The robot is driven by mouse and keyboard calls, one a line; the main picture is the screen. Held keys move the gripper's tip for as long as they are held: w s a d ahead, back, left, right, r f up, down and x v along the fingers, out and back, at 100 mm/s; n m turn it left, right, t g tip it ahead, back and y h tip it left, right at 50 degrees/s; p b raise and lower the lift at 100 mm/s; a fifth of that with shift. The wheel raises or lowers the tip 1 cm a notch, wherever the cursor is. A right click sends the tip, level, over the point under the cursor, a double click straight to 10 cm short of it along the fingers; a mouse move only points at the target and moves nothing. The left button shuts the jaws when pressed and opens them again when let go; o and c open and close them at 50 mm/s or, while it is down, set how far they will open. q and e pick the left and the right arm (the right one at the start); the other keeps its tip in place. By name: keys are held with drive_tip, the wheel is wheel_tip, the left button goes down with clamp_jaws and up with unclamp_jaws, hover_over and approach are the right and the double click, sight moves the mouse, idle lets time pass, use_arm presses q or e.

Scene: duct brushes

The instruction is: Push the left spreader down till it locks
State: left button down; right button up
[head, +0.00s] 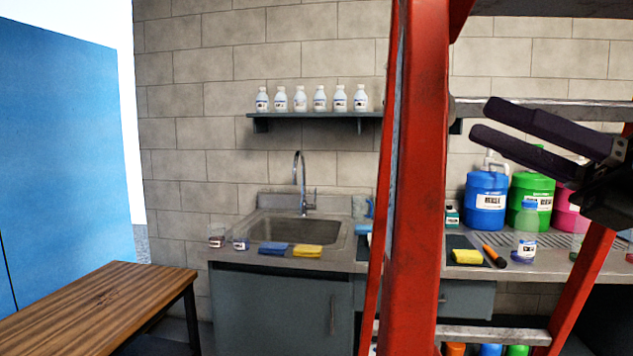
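A red stepladder (418,190) stands close in front of me, with one wide rail and a thinner red rail just left of it. A grey metal bar (590,111) runs right from the wide rail at upper height; I cannot tell whether it is the left spreader or a cross brace, nor whether anything is locked. My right gripper (483,121) reaches in from the right, its two dark fingers pointing left with a gap between them. It is open and empty, overlapping the bar in the picture; contact cannot be told. My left gripper is out of view.
A counter with a sink (300,232) stands behind the ladder, with several bottles on the shelf (318,115) above. Blue (486,200) and green (531,198) jugs stand behind my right gripper. A wooden table (100,305) is at lower left. A lower metal rung (490,334) crosses the ladder.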

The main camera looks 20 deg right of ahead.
sight(455, 118)
drive_tip(key=shift+s+a+f+n+g+y, duration=0.15)
drive_tip(key=shift+n+g+y, duration=0.15)
drive_tip(key=shift+n, duration=0.15)
drive_tip(key=shift+s+a+f+n+g+y, duration=0.1)
drive_tip(key=shift+a+f+n+g+y, duration=0.15)
drive_tip(key=shift+n, duration=0.2)
drive_tip(key=p+x, duration=0.3)
drive_tip(key=x, duration=0.3)
drive_tip(key=shift+r+p, duration=0.2)
drive_tip(key=shift+p, duration=0.15)
drive_tip(key=shift+w+a, duration=0.25)
drive_tip(key=shift+w, duration=0.05)
clamp_jaws()
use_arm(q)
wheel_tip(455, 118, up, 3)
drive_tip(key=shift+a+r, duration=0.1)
